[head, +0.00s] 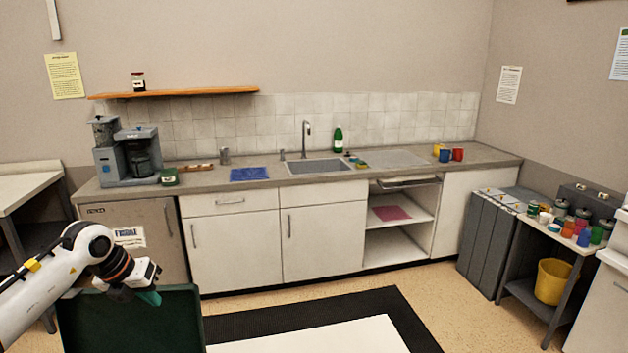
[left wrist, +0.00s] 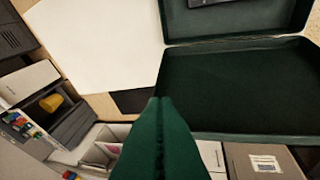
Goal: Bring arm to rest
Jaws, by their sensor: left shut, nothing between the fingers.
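My left arm comes in from the left in the head view, raised above the floor. Its gripper (head: 149,297) has green fingers pointing to the right and a little down. In the left wrist view the green fingers (left wrist: 159,104) are closed together with nothing between them. The gripper is over or in front of a dark green panel (head: 135,325), and I cannot tell if they touch. In the left wrist view an open dark green case (left wrist: 245,85) lies beside the fingertips. My right gripper is not in view.
A white surface (head: 320,338) is at the front, with a black mat (head: 300,315) on the floor beyond it. The kitchen counter (head: 225,190) runs along the back wall. A side table with cups and a yellow bucket (head: 552,281) stands at right. Open floor lies between.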

